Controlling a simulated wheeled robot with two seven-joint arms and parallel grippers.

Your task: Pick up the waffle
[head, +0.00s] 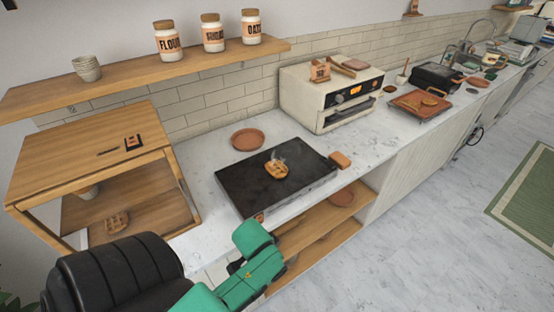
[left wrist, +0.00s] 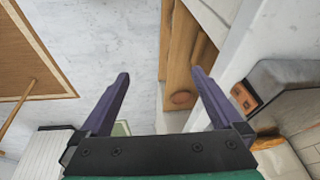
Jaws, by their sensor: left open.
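A golden-brown waffle (head: 276,168) lies on the black griddle (head: 237,185) on the marble counter, with faint steam above it. Another waffle-like piece (head: 117,222) sits inside the wooden cabinet at the left. My left arm is green and reaches in from below, in front of the counter; its fingers cannot be made out in the head view. In the left wrist view my left gripper (left wrist: 160,72) has its two purple fingers wide apart with nothing between them. No waffle shows in that view. My right gripper is out of view.
A terracotta plate (head: 247,138) lies behind the griddle. A cream toaster oven (head: 310,103) stands to its right, then a tray (head: 424,104). Wooden shelves (head: 318,238) are open under the counter.

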